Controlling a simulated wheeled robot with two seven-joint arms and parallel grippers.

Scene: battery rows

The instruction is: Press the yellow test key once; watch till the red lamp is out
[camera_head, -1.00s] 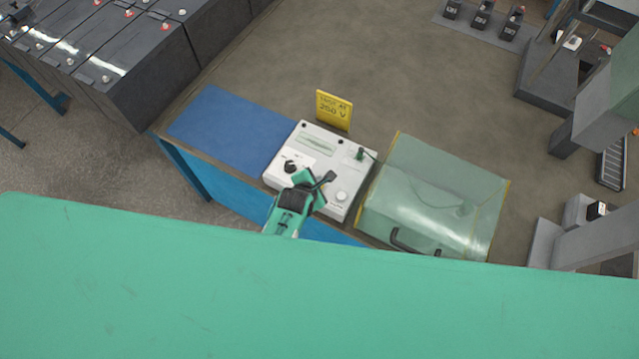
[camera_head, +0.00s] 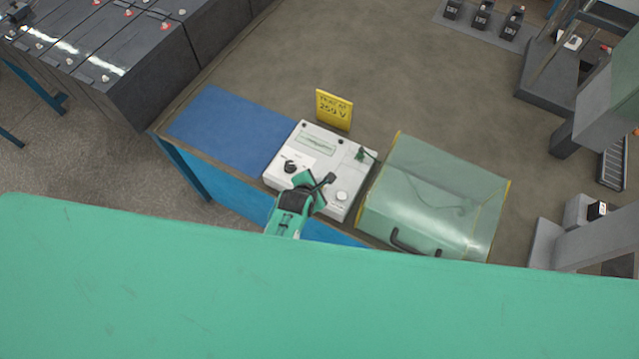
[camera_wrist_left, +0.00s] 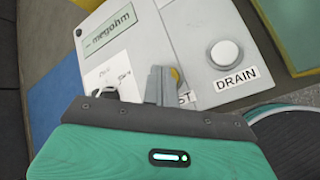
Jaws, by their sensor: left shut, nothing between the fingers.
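The white tester box (camera_head: 354,163) stands on the bench, and its panel also shows in the wrist view (camera_wrist_left: 196,98). The yellow test key (camera_wrist_left: 176,75) shows only as a small yellow edge beside my left fingers; the rest is hidden behind them, as is part of its label, which reads "ST". My left gripper (camera_head: 328,179) is shut and empty over the panel. In the wrist view its fingertips (camera_wrist_left: 160,70) overlap the key's left side; I cannot tell whether they touch or press it. I see no lit red lamp. My right gripper is out of view.
A white round button (camera_wrist_left: 225,53) labelled DRAIN sits right of the fingers. A dark knob (camera_head: 290,167) is on the box's left. A yellow 250 V sign (camera_head: 334,110) stands behind. A clear cover (camera_head: 440,180) lies right; a blue mat (camera_head: 230,128) lies left.

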